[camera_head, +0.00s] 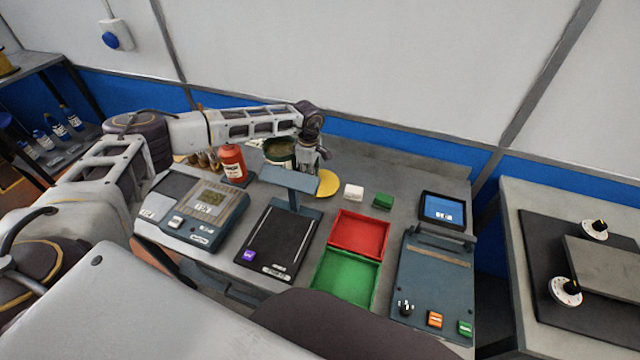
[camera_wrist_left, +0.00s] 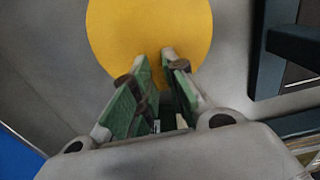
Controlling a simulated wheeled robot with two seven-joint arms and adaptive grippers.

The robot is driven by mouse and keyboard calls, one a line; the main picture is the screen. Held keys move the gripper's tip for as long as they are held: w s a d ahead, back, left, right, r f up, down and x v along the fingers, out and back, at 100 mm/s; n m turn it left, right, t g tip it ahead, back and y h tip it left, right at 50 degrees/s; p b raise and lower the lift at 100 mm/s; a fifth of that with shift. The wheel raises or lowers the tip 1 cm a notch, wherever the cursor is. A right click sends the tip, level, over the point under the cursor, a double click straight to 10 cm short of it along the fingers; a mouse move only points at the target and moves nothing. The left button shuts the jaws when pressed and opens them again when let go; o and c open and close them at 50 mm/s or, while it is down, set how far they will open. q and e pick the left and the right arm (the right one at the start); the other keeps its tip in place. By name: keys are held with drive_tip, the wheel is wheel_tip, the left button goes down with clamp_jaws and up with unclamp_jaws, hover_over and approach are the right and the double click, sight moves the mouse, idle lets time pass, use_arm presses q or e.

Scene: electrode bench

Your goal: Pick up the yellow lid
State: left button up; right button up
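The yellow lid (camera_head: 328,184) is a flat round disc on the bench, just beyond the scale with the raised blue-grey bar. In the left wrist view the lid (camera_wrist_left: 150,25) fills the upper middle, its top edge cut off. My left gripper (camera_head: 318,160) hangs by the lid, pointing down. In the wrist view the left gripper's fingertips (camera_wrist_left: 155,58) overlap the lid's near part, with a narrow gap between them and yellow showing through. Nothing is seen held between them; I cannot tell whether they touch the lid. My right gripper is not in view.
A dark green jar (camera_head: 279,152) and a red bottle (camera_head: 232,163) stand left of the lid. A white block (camera_head: 353,192) and a green block (camera_head: 383,201) lie to its right. Red (camera_head: 386,238) and green (camera_head: 376,278) trays sit in front. The back-right bench strip is clear.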

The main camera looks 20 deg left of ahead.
use_arm(q)
clamp_jaws()
drive_tip(key=shift+r, duration=0.4)
drive_tip(key=shift+r+p, duration=0.85)
drive_tip(key=shift+r, duration=0.1)
wheel_tip(320, 180, up, 5)
drive_tip(key=p, duration=0.2)
drive_tip(key=shift+f+p, duration=0.2)
drive_tip(key=shift+p, duration=0.15)
drive_tip(key=shift+r+p, duration=0.7)
drive_tip(key=shift+r, duration=0.65)
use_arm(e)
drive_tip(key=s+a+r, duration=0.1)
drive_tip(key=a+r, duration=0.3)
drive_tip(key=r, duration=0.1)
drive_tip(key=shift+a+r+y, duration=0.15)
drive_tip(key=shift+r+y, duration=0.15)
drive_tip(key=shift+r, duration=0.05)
